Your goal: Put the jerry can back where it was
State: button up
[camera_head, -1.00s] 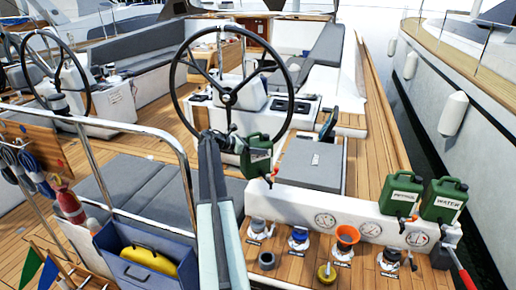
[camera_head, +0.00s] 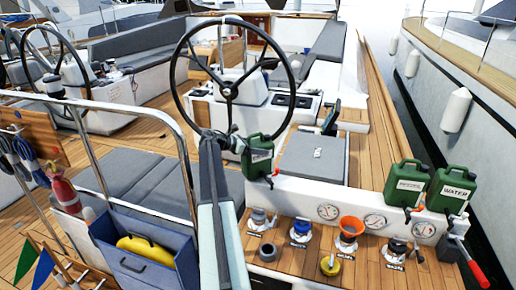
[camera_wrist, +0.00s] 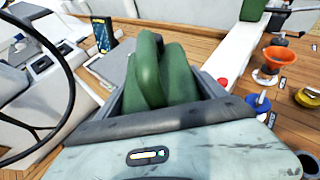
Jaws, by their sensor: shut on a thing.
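A green jerry can (camera_head: 257,157) with a white label and a red-tipped spout hangs upright in my gripper (camera_head: 232,138), in front of the wheel's lower right. Its label is too small to read. The jerry can's green handle and top (camera_wrist: 150,75) fill the middle of the wrist view, between the dark jaws of my gripper (camera_wrist: 168,92). The jaws are shut on it. Two similar cans stand side by side at the right end of the white ledge: one with an unclear label (camera_head: 407,183), one marked WATER (camera_head: 449,188).
The white ledge (camera_head: 300,194) has bare room left of those two cans. Below it a wooden shelf holds deck fillers, an orange funnel (camera_head: 351,228), a yellow cap (camera_head: 330,264) and a red-handled lever (camera_head: 472,266). The steering wheel (camera_head: 232,85) stands close behind my gripper.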

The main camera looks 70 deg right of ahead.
jog(key=shift+f+b, duration=0.7)
jog(key=o, duration=2)
jog(key=shift+o, duration=0.2)
